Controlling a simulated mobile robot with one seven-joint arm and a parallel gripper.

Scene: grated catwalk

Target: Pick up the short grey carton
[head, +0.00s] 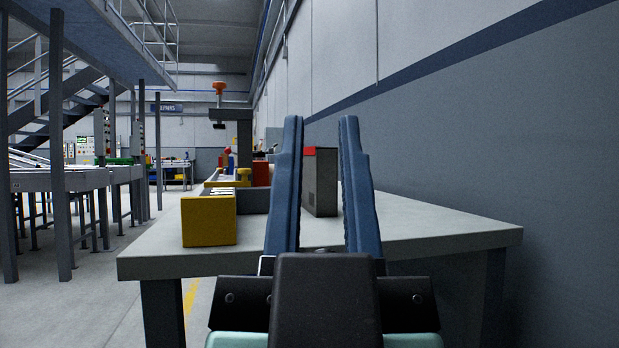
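My gripper (321,122) is in the middle of the head view, with its two long blue fingers spread apart and nothing held between them. An upright dark grey box (321,185) with a red patch near its top stands on the grey table (420,228). It shows in the gap between the fingers and appears to lie beyond them; the left finger hides part of its left side. A lower grey block (260,173) is left of the left finger, partly hidden. I cannot tell for certain which of these is the short grey carton.
A yellow box (208,221) stands at the table's left front. Behind it are a small yellow object (243,174), a tall dark post with an orange top (219,88) and red items. The table's right part is clear, beside a grey wall (480,120).

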